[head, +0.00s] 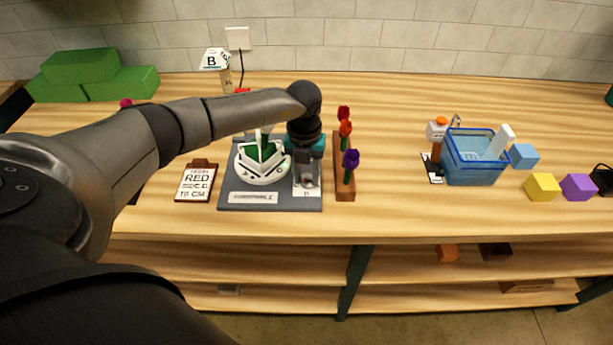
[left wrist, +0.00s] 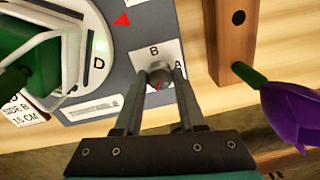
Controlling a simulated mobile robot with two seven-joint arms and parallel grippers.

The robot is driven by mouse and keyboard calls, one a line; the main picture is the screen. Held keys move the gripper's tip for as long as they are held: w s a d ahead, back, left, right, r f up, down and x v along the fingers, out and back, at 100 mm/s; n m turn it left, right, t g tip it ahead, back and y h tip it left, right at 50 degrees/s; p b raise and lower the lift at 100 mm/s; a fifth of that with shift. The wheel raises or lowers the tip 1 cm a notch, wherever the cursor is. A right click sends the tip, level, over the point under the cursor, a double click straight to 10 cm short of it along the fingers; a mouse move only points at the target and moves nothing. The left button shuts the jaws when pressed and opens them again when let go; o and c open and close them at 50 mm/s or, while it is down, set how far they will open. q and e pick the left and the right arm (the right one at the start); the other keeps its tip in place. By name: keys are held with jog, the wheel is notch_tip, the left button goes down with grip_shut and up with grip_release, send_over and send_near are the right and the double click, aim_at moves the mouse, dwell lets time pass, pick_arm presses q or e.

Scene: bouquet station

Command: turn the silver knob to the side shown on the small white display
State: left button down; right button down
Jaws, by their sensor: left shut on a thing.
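The silver knob (left wrist: 160,76) sits on a small white plate (left wrist: 147,58) with the letters B and A visible, on a grey board. My left gripper (head: 307,183) reaches down over the board's right part; in the left wrist view its fingers (left wrist: 158,92) are shut on the knob. In the head view the gripper hides most of the knob. A small white display (head: 212,60) at the back reads B. Beside the knob, a round white turntable (head: 262,178) holds a green block; its letter D and a red arrow show in the wrist view. My right gripper is not in view.
A wooden rack (head: 345,196) with red, orange and purple flowers stands close right of the gripper. A note board (head: 197,182) lies left of the grey board (head: 230,205). A blue basket (head: 472,176) and coloured cubes are farther right. Table between is clear.

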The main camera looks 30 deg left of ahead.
pick_arm(q)
jog(key=m+b, duration=0.1)
jog(key=m, duration=0.2)
jog(key=shift+w+a+m, duration=0.1)
jog(key=shift+m, duration=0.3)
jog(key=m+b, duration=0.1)
jog(key=m, duration=0.2)
jog(key=shift+m+b, duration=0.3)
jog(key=m+b, duration=0.1)
jog(key=m, duration=0.2)
jog(key=shift+m, duration=0.4)
jog(key=m+b, duration=0.2)
jog(key=m, duration=0.1)
jog(key=shift+m, duration=0.3)
jog(key=m+b, duration=0.1)
jog(key=m, duration=0.2)
jog(key=shift+w, duration=0.1)
jog(key=m+b, duration=0.1)
jog(key=m, duration=0.3)
jog(key=shift+b, duration=0.4)
jog(key=m+b, duration=0.1)
jog(key=m, duration=0.2)
jog(key=shift+m, duration=0.3)
jog(key=shift+r+m+b, duration=0.1)
jog(key=shift+m+b, duration=0.4)
jog(key=shift+m, duration=1)
